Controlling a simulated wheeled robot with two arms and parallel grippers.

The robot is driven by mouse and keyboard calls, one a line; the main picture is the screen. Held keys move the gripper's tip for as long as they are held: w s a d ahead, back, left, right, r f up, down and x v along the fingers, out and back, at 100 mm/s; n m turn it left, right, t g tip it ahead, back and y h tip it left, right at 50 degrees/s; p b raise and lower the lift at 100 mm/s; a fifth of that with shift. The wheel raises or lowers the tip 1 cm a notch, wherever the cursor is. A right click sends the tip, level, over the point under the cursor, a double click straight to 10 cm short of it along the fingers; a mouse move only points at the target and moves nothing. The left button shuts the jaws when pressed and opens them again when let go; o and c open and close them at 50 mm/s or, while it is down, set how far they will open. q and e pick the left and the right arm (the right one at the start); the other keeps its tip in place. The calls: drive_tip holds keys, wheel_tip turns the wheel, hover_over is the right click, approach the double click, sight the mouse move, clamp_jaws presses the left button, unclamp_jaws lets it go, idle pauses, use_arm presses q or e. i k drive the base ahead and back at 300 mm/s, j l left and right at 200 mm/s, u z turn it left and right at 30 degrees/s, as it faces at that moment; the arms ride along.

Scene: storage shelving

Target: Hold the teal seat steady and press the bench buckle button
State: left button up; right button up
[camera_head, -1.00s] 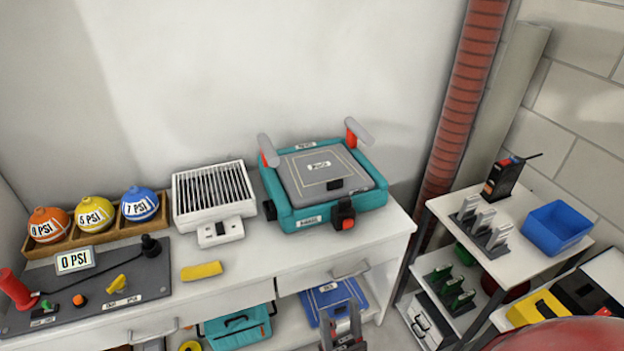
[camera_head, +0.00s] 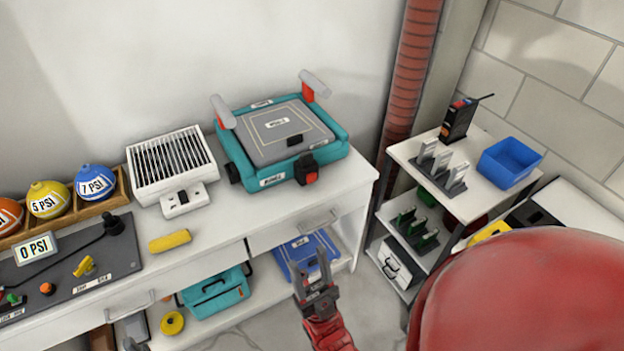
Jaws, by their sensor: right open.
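The teal seat (camera_head: 240,166) with a grey pad (camera_head: 268,142) sits on the white bench top, near its right end. Two grey handles with red parts rise from its back corners. A black buckle (camera_head: 303,160) with a red button (camera_head: 311,177) is at the seat's front right edge. My right gripper (camera_head: 316,268) is open and empty, fingers pointing up in the picture, in front of the bench and below the seat. It is apart from the seat and the buckle. My left gripper is not in view.
A white grilled heater (camera_head: 171,160) stands left of the seat; a yellow block (camera_head: 170,241) lies near the bench's front edge. A drawer handle (camera_head: 304,250) juts out below the seat. A white shelf cart (camera_head: 412,165) with a blue bin (camera_head: 510,163) stands at the right.

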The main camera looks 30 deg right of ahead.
sight(311, 177)
drive_tip(key=i+l, duration=0.1)
drive_tip(key=l, duration=0.35)
drive_tip(key=i+l, duration=0.15)
drive_tip(key=l, duration=0.3)
drive_tip(key=i+l, duration=0.1)
drive_tip(key=l, duration=0.35)
drive_tip(key=i+l, duration=0.15)
drive_tip(key=l, duration=0.3)
